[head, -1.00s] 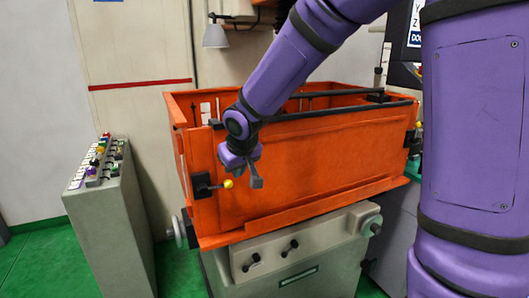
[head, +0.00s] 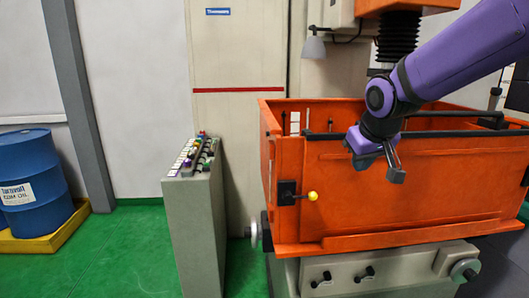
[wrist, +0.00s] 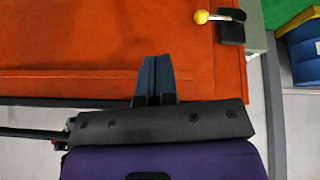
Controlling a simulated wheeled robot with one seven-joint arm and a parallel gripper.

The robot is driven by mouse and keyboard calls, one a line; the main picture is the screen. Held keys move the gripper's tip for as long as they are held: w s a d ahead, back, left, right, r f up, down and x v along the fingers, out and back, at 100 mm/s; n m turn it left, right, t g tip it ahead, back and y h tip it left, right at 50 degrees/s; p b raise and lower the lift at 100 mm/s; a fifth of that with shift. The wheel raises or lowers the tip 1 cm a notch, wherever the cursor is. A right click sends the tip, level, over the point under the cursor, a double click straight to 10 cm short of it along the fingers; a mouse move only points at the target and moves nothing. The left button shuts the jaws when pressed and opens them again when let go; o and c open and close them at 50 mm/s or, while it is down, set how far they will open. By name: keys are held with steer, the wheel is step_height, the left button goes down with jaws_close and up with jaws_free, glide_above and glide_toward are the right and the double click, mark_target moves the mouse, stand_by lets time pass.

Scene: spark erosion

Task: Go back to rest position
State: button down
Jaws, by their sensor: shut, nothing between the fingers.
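My gripper (head: 394,166) hangs in front of the orange tank (head: 345,215) of the erosion machine in the head view, apart from the latch. Its fingers are together with nothing between them; they also show in the wrist view (wrist: 155,80) against the orange wall (wrist: 70,50). My purple arm reaches in from the upper right of the head view. A black latch with a yellow knob (head: 312,196) sits on the tank front, left of my gripper. The same yellow knob (wrist: 201,17) is at the top right of the wrist view.
A grey control pedestal (head: 203,225) with several coloured buttons stands left of the tank. A blue drum (head: 30,170) stands on a yellow tray (head: 70,226) at the far left. Green floor (head: 120,250) is clear between them. A lamp (head: 314,48) hangs above the tank.

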steer(key=s+d+r+m, duration=0.1)
steer(key=s+d, duration=0.1)
steer(key=s, duration=0.9)
steer(key=s+d+r+m, duration=0.1)
steer(key=s+r, duration=0.1)
steer(key=s, duration=1)
steer(key=shift+d, duration=0.35)
steer(key=shift+r, duration=0.1)
